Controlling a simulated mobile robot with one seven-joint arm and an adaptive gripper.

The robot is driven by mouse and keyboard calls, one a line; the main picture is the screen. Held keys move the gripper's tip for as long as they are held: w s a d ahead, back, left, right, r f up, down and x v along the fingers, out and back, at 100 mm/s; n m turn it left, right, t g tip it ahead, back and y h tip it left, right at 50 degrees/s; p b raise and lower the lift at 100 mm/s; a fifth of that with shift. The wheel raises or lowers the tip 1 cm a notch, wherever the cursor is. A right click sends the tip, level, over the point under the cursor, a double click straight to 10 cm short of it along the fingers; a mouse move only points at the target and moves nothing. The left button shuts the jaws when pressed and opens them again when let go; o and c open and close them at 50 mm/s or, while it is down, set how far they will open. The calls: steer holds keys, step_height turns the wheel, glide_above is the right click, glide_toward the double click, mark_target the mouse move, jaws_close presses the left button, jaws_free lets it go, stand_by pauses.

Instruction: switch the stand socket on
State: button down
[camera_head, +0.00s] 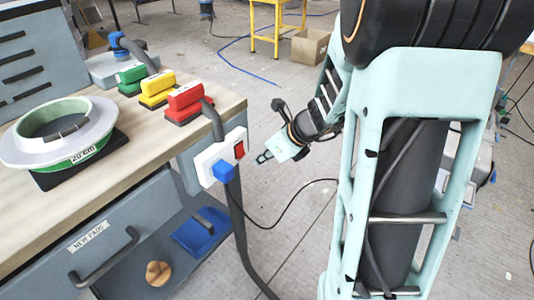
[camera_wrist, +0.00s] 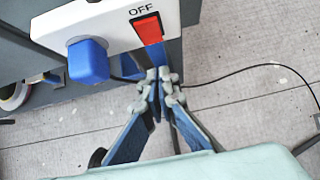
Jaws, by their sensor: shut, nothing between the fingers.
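The stand socket (camera_head: 213,156) is a white box at the end of the bench, with a blue plug (camera_head: 223,171) in it and a red rocker switch (camera_head: 239,150). In the wrist view the socket (camera_wrist: 108,28) fills the upper left, with the plug (camera_wrist: 88,61) left of the red switch (camera_wrist: 148,28). The word OFF is printed above the switch. My gripper (camera_head: 262,158) is just right of the socket, apart from it, its tips pointing towards it. In the wrist view my shut, empty gripper (camera_wrist: 158,78) shows below the switch.
Red (camera_head: 187,103), yellow (camera_head: 156,89) and green (camera_head: 131,79) blocks with handles stand on the bench (camera_head: 125,165). A round mould (camera_head: 22,150) marked 20 cm lies at left. A black cable (camera_head: 282,205) hangs near the socket. Open floor lies right of the bench.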

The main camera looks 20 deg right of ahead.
mark_target(241, 151)
steer(key=shift+w+a+f, duration=0.15)
steer(key=shift+w+a, duration=0.45)
steer(key=shift+w, duration=0.2)
steer(key=shift+w+a+f, duration=0.1)
steer(key=shift+w+a, duration=0.45)
steer(key=shift+w, duration=0.25)
